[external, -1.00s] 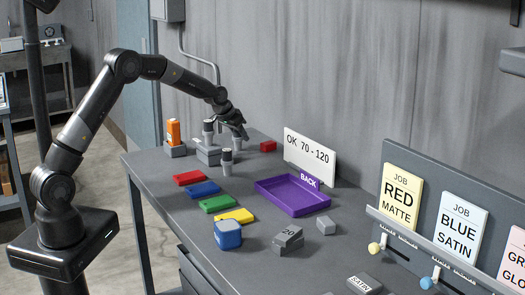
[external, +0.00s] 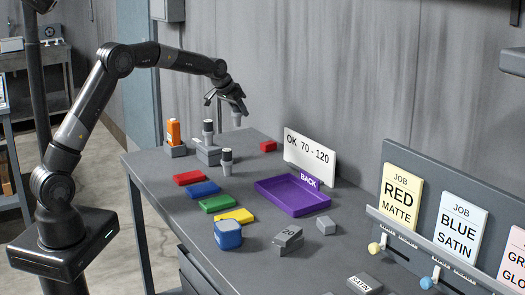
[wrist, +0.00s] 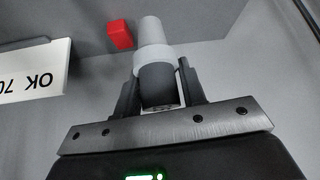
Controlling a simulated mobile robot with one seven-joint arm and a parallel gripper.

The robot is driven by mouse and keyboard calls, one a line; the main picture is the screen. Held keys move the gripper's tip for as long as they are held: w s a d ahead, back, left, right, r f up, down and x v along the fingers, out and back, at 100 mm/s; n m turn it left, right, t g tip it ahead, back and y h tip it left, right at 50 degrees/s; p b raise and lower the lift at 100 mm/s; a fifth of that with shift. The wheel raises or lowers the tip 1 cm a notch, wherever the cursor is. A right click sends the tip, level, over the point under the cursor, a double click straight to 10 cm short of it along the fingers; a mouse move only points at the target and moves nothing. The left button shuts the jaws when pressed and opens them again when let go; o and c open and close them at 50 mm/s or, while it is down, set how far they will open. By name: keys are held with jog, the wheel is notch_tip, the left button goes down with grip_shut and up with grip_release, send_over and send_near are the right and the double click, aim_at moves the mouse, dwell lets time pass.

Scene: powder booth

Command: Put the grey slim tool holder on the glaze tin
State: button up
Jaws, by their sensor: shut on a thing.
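My gripper (external: 235,106) is shut on a slim grey piece, held in the air above the back of the bench. I take this piece (external: 237,120) to be the grey slim tool holder. In the wrist view the gripper (wrist: 160,90) has one finger on each side of its dark end, and its pale grey tapered part (wrist: 152,36) points away from the camera. I cannot tell for sure which thing is the glaze tin. A blue rounded container (external: 228,236) stands near the bench's front edge.
An orange item (external: 173,132) is at left. The purple tray (external: 290,209) and OK 70-120 sign (external: 310,158) are to the right, with coloured slabs (external: 188,178) in front.

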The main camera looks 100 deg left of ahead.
jog(key=w+d+r+m+t+h, duration=0.1)
jog(key=w+d+r+m, duration=0.35)
jog(key=d, duration=0.75)
jog(key=w+d+r+m+t+h, duration=0.1)
jog(key=w+d+h, duration=0.1)
jog(key=w+d, duration=0.8)
jog(key=w+d+r+m+t+h, duration=0.1)
jog(key=w+d+r+m, duration=0.15)
jog(key=d, duration=1.25)
jog(key=s+d+m+h, duration=0.2)
jog(key=d+m, duration=0.1)
jog(key=d, duration=1)
jog(key=s+d+m+h, duration=0.1)
jog(key=s+d+m, duration=0.2)
jog(key=d, duration=0.9)
jog(key=s+d+m+h, duration=0.2)
jog(key=d+m, duration=0.1)
jog(key=d, duration=1)
send_over(230, 227)
notch_tip(230, 227, down, 8)
notch_tip(230, 227, down, 4)
jog(key=shift+r+g, duration=0.1)
jog(key=shift+g, duration=0.3)
